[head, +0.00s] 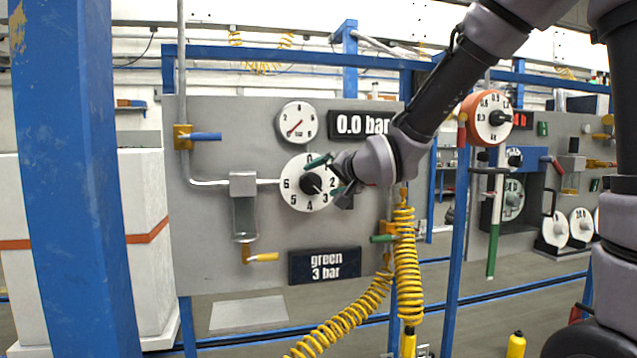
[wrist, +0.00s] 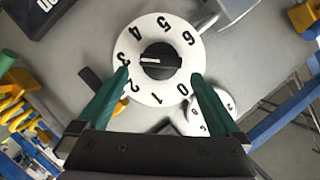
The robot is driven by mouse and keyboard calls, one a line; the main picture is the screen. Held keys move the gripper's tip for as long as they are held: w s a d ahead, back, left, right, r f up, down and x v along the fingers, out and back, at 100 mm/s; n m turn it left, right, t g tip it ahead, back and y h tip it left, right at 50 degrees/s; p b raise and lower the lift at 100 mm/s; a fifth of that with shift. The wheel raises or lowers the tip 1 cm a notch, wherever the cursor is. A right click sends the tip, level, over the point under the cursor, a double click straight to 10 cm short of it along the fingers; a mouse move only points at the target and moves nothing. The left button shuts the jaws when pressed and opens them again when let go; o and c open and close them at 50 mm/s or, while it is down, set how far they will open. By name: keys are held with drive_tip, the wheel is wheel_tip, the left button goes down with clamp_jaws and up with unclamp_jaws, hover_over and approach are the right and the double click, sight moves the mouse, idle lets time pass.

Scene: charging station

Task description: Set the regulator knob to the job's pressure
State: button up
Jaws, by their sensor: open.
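The regulator knob (head: 312,183) is black on a white dial numbered around its rim. In the wrist view the knob (wrist: 160,61) has a white mark pointing left, towards about the 3. The job sign (head: 325,266) reads "green 3 bar". The digital display (head: 360,124) reads 0.0 bar. The round gauge (head: 297,121) above has a red needle pointing lower left. My gripper (head: 328,174) is open in front of the dial. In the wrist view the green fingers of my gripper (wrist: 160,76) are apart, on either side below the knob, with nothing between them.
A coiled yellow hose (head: 405,255) hangs right of the panel (head: 225,275). A blue-handled valve (head: 205,136) and a yellow-handled drain (head: 262,257) sit at the left. A blue post (head: 75,180) stands in the left foreground. An orange dial (head: 487,118) is at right.

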drive_tip(key=v, duration=0.7)
drive_tip(key=shift+d, duration=0.1)
drive_tip(key=s+d+m+g+h, duration=0.1)
drive_tip(key=d+h, duration=0.2)
drive_tip(key=d, duration=0.5)
drive_tip(key=s+d+h, duration=0.2)
drive_tip(key=d, duration=0.6)
drive_tip(key=s+d+f+g+h, duration=0.1)
drive_tip(key=s+d+g, duration=0.3)
drive_tip(key=s+d, duration=0.4)
drive_tip(key=s, duration=0.4)
drive_tip(key=shift+s+d, duration=0.25)
drive_tip(key=shift+d, duration=0.05)
